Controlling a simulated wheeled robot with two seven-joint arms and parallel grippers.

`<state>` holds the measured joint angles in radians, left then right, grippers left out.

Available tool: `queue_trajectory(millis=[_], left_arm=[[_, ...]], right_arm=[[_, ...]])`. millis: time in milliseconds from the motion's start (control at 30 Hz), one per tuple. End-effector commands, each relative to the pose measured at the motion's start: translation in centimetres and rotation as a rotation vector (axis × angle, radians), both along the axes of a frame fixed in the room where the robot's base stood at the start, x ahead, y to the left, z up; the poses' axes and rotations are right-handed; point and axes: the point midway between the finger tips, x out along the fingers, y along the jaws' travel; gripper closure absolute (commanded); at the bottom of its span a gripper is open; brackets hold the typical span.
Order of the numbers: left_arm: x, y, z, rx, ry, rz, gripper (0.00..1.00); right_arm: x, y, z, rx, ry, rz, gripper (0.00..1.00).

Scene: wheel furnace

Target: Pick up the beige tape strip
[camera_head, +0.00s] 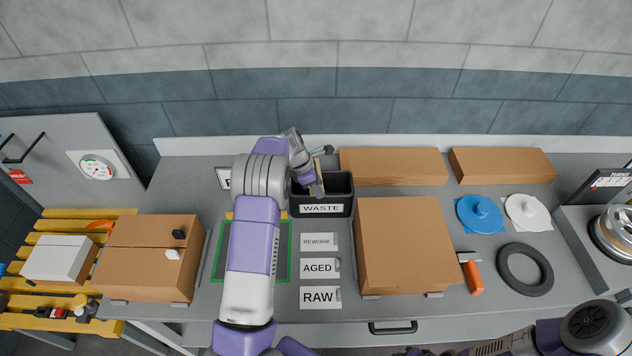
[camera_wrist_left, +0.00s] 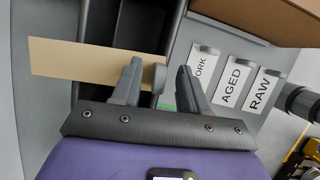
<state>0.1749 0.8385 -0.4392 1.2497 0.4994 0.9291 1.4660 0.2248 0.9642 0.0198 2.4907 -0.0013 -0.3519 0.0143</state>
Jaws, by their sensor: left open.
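The beige tape strip (camera_wrist_left: 75,65) shows in the left wrist view as a flat, pale, straight strip across the black waste bin (camera_head: 326,208). A small grey tab (camera_wrist_left: 158,77) is at its right end. My left gripper (camera_wrist_left: 158,82) is open, with the tab between its fingers; the left finger overlaps the strip in this view. I cannot tell whether either finger touches it. In the head view my left gripper (camera_head: 316,186) is over the bin's left part and the strip is mostly hidden. My right arm is at the bottom right, its gripper's jaws not clear.
REWORK, AGED and RAW labels (camera_head: 320,268) lie in front of the bin. A large cardboard box (camera_head: 402,245) stands to their right, another (camera_head: 150,258) at left. An orange-handled tool (camera_head: 472,274) and a black ring (camera_head: 524,269) lie farther right.

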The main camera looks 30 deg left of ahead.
Motion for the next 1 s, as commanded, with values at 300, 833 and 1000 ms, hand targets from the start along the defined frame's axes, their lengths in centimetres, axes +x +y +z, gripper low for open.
queue_trajectory(millis=[300,833,1000], left_arm=[[0.1,-0.1,-0.5,0.001,-0.001,0.001,0.59],[0.1,-0.1,-0.4,0.001,-0.001,0.001,1.0],[0.2,-0.1,0.5,0.001,-0.004,0.001,1.0]], right_arm=[[0.0,0.0,0.0,0.0,0.0,0.0,0.57],[0.0,0.0,0.0,0.0,0.0,0.0,0.57],[0.0,0.0,0.1,0.0,0.0,0.0,0.57]])
